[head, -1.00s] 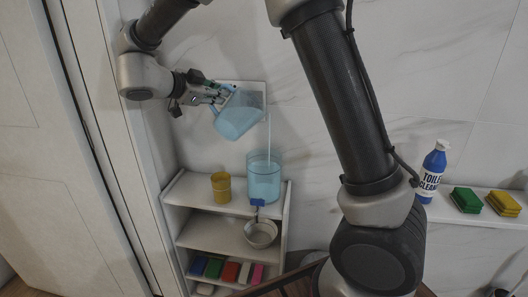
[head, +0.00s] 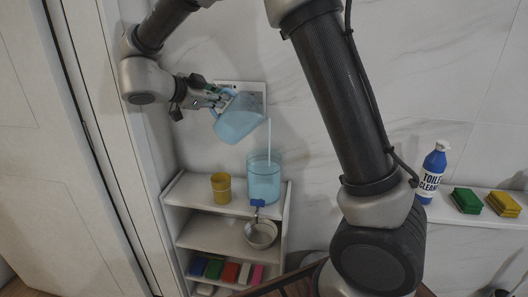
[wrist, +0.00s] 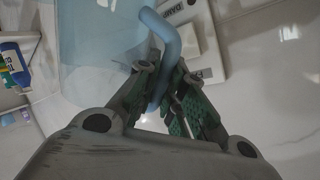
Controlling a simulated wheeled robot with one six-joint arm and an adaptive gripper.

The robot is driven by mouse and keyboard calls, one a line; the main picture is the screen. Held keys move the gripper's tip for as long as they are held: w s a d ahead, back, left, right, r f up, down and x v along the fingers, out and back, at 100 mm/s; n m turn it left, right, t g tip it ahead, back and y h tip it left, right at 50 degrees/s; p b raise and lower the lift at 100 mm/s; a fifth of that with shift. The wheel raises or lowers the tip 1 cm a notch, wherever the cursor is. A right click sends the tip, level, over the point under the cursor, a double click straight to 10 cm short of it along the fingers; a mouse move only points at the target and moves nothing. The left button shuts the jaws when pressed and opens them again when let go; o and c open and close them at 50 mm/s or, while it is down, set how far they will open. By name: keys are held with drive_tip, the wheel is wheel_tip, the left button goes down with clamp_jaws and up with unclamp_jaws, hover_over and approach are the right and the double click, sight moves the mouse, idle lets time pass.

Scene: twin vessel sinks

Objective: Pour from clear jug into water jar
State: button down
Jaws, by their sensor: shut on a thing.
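The clear jug (head: 238,119) is a bluish see-through vessel, tilted with its mouth to the right, held in the air. A thin pale stream (head: 269,143) falls from its lip into the water jar (head: 263,180), a clear bluish jar with a blue tap on the top of the small shelf. My gripper (head: 211,98) is shut on the jug's handle, to the left of the jug's body. In the wrist view the blue handle (wrist: 176,45) passes between my gripper's fingers (wrist: 168,98), and the jug's body (wrist: 95,45) fills the upper left.
A yellow cup (head: 221,187) stands left of the jar on the same shelf. A metal bowl (head: 261,233) sits below the tap. Coloured blocks (head: 230,272) lie lower down. A toilet cleaner bottle (head: 433,172) and sponges (head: 467,200) stand on the right ledge.

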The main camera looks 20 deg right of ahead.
drive_tip(key=shift+s+d+f+m+y+b, duration=0.15)
drive_tip(key=shift+f+b, duration=0.1)
drive_tip(key=shift+f, duration=0.7)
drive_tip(key=shift+d+f+m+y+b, duration=0.1)
drive_tip(key=shift+f+m+y+b, duration=0.1)
drive_tip(key=shift+f, duration=0.7)
idle(2.5)
drive_tip(key=shift+s+d+r+b, duration=0.1)
drive_tip(key=shift+s+d+b, duration=0.1)
drive_tip(key=shift+b, duration=0.2)
idle(3.3)
